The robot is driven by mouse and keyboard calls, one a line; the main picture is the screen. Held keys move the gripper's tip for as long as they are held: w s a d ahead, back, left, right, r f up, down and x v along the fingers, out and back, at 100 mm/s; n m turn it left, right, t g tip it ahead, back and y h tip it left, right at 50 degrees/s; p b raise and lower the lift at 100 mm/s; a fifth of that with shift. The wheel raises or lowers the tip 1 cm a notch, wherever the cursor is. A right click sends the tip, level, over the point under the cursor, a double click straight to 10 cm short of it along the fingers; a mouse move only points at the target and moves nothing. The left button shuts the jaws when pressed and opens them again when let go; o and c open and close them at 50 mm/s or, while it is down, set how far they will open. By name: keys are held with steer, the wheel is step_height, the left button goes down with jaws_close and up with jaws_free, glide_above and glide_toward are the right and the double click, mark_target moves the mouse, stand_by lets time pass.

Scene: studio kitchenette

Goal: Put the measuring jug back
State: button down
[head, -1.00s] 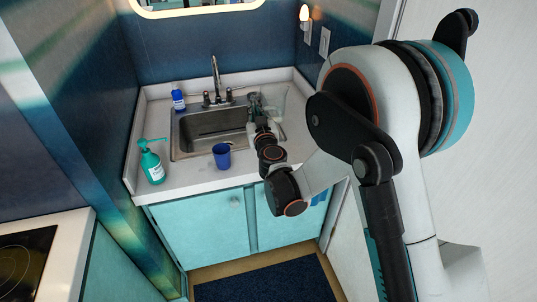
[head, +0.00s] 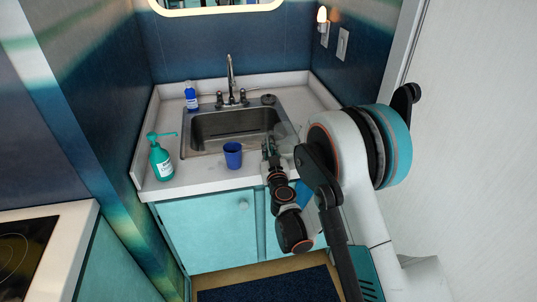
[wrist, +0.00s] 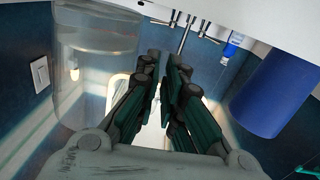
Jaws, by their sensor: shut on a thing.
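The measuring jug is clear and hard to make out. In the head view it (head: 287,133) shows faintly just right of my gripper (head: 268,146), near the counter's front edge to the right of the sink. In the wrist view the jug (wrist: 97,60) fills the upper left, close beside my fingers (wrist: 168,62). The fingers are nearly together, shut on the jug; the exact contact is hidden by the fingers.
A blue cup (head: 233,155) stands left of my gripper at the sink's (head: 225,128) front edge. A teal pump bottle (head: 161,163) stands at the counter's left, a blue bottle (head: 191,97) behind the sink. The tap (head: 231,80) rises at the back. A small dark round thing (head: 268,99) lies back right.

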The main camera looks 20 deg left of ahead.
steer(key=shift+f, duration=0.75)
steer(key=c, duration=1.7)
jaws_free()
